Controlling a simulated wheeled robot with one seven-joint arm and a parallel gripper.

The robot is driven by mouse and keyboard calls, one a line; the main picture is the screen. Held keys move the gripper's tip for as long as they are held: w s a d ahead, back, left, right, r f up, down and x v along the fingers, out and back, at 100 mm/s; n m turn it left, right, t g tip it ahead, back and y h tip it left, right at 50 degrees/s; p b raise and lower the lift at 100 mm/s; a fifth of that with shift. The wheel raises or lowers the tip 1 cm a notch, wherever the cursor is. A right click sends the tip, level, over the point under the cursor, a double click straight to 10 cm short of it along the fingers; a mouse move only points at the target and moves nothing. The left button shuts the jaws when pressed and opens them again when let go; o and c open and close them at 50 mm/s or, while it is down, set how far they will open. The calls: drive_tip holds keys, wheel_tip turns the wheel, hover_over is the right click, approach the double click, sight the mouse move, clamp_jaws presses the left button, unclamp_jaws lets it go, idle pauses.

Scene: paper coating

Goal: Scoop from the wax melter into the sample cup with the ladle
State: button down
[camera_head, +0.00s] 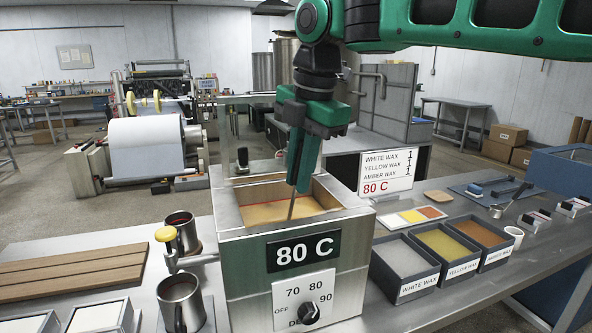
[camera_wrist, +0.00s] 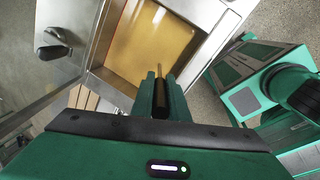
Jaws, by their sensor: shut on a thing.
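The wax melter (camera_head: 300,260) is a steel box with an "80 C" display and an open top holding amber-yellow wax (camera_head: 262,212). My gripper (camera_head: 301,180) points down over its opening, shut on the ladle. The ladle's thin shaft (camera_head: 291,207) runs down to the wax; its bowl is not visible. In the wrist view the shaft (camera_wrist: 160,72) stands out beyond my fingers (camera_wrist: 160,98) over the wax (camera_wrist: 148,40). A small white cup (camera_head: 514,237), perhaps the sample cup, stands right of the wax trays; its inside cannot be made out.
Bins of white (camera_head: 402,262), yellow (camera_head: 447,247) and amber wax (camera_head: 480,234) stand right of the melter, below a sign (camera_head: 387,172). Metal mugs (camera_head: 180,302) and wooden boards (camera_head: 72,272) are to the left. The melter's raised walls surround the ladle.

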drive_tip(key=w+d, duration=0.4)
drive_tip(key=w, duration=0.1)
drive_tip(key=shift+w+d, duration=0.15)
drive_tip(key=shift+d, duration=0.15)
idle(0.7)
idle(0.9)
wheel_tip(320, 180, up, 16)
idle(2.2)
drive_tip(key=shift+w, duration=0.1)
idle(0.9)
